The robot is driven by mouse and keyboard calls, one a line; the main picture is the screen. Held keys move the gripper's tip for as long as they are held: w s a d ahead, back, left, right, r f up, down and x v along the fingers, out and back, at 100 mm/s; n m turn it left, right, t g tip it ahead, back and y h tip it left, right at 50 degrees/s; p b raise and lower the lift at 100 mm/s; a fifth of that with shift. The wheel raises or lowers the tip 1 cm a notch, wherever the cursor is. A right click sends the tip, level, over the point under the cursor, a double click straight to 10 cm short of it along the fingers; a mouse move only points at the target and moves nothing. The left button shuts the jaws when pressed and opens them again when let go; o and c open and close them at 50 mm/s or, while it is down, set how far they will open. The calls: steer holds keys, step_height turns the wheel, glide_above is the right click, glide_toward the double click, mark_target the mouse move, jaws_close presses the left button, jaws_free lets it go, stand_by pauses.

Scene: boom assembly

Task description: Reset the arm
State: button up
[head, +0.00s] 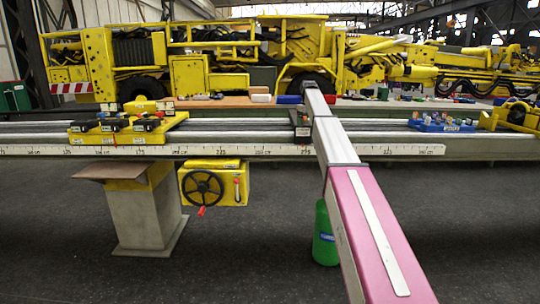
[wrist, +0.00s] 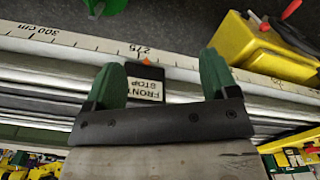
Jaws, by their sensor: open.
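My gripper (wrist: 161,65) is open in the wrist view, with two green fingers spread apart. In the head view my pink and white arm reaches from the lower right up to the rails, near a dark block (head: 300,122) at the same mark. My gripper cannot be made out clearly there.
Metal rails (head: 235,126) run across above a ruler strip (head: 110,150). Yellow carriages (head: 85,135) sit at left, a blue bin (head: 440,123) at right. A yellow handwheel box (head: 225,186) hangs below, beside a pedestal (head: 147,215). A green bottle (head: 324,235) stands near my arm.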

steer(key=s+f+m, duration=0.2)
steer(key=s+f, duration=2.1)
steer(key=f, duration=0.4)
steer(key=s+f+m, duration=0.1)
steer(key=s+f, duration=0.4)
steer(key=s, duration=0.5)
steer(key=s+f+m, duration=0.1)
steer(key=s+f, duration=0.4)
steer(key=s, duration=0.4)
steer(key=s+f+m, duration=0.1)
steer(key=s+f, duration=0.5)
steer(key=s, duration=0.4)
steer(key=shift+s, duration=0.3)
